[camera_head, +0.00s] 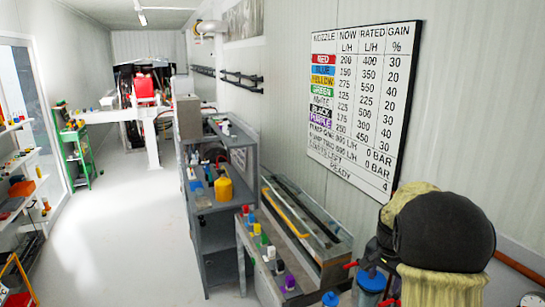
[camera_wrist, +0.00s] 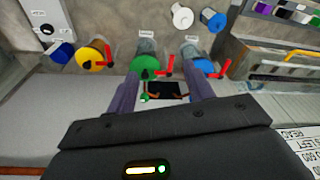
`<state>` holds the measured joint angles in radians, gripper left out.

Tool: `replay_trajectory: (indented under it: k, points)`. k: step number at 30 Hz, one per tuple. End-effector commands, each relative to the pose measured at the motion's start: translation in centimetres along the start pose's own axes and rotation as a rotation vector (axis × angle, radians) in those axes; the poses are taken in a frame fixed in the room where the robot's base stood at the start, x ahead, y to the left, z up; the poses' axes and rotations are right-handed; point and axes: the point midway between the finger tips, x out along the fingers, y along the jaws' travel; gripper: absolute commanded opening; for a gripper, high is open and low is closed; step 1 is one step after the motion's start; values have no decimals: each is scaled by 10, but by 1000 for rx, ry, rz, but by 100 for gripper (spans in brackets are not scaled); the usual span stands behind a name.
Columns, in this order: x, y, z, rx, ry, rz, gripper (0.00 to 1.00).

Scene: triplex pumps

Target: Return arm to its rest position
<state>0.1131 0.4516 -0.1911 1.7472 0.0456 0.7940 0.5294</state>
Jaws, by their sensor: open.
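In the wrist view, my gripper (camera_wrist: 162,82) has its two dark fingers spread apart, with no object held between them. Beyond the fingertips are capped fittings: a yellow one (camera_wrist: 90,57), a green one (camera_wrist: 145,66) and a blue one (camera_wrist: 206,66). Red lever handles (camera_wrist: 166,68) sit beside them. The green and blue fittings lie close to the fingertips in the picture; I cannot tell whether they touch. A blue fitting (camera_head: 371,281) and red levers show at the lower right there.
A bench (camera_head: 305,262) with a row of coloured nozzles stands along the right wall, below a nozzle board (camera_head: 364,105). A grey shelf unit (camera_head: 221,222) stands beyond it. Shelves (camera_head: 22,185) line the left. The pale floor (camera_head: 125,240) between is clear.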

Motion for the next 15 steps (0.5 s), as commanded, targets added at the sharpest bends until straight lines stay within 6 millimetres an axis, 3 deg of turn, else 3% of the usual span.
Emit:
replay_trajectory:
  k: [1, 8, 15]
  points:
    - [-2, 1, 20, -57, -3, -13, 52]
    - [-4, 10, 106, -348, 6, -67, 52]
    - [-3, 37, 197, -661, 32, -110, 52]
